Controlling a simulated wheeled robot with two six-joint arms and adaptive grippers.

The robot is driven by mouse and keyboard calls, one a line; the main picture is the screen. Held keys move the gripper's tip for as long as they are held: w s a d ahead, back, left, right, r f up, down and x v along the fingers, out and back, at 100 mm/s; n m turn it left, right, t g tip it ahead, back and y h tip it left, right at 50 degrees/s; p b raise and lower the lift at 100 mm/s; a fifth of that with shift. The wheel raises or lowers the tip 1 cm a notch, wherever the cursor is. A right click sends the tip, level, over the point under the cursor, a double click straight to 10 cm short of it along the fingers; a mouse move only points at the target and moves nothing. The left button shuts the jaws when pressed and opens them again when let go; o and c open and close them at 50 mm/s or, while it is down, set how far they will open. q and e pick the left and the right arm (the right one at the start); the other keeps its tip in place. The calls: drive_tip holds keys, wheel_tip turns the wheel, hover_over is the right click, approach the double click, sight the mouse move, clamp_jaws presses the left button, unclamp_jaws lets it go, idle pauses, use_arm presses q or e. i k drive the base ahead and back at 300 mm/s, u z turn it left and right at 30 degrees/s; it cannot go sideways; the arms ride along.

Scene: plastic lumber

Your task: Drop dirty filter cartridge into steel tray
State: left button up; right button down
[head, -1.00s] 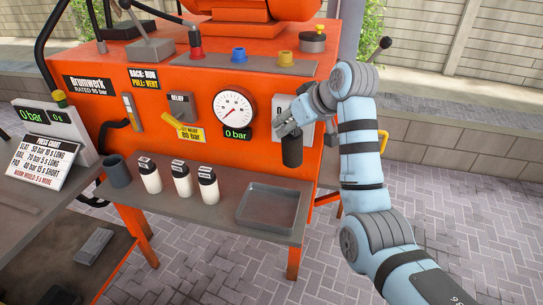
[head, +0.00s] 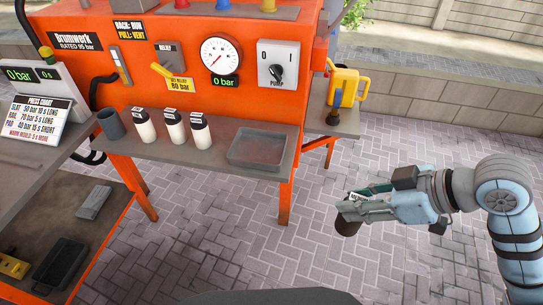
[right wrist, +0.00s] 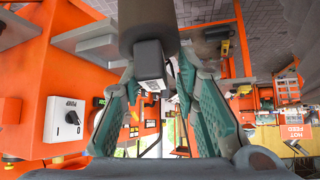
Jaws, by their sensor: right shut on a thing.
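My right gripper (head: 368,204) is shut on a dark brown cylinder, the dirty filter cartridge (head: 348,226), and holds it in the air over the paving, right of the orange press and its shelf. In the right wrist view the cartridge (right wrist: 146,28) sits between the fingers, with a pale and black end piece toward the palm. The steel tray (head: 258,164) is a shallow grey square lying empty at the right end of the shelf. The gripper is well apart from it, to its right and nearer to me. My left gripper is out of view.
Three white cartridges with black ends (head: 172,127) and a grey cup (head: 110,124) stand left of the tray. A yellow jug (head: 345,88) stands on a side shelf behind. The pump switch (head: 277,68) is above the tray. Air between gripper and tray looks clear.

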sight(274, 147)
drive_tip(key=k, duration=0.25)
drive_tip(key=u, duration=1.3)
drive_tip(key=i, duration=0.75)
drive_tip(key=z, duration=1.3)
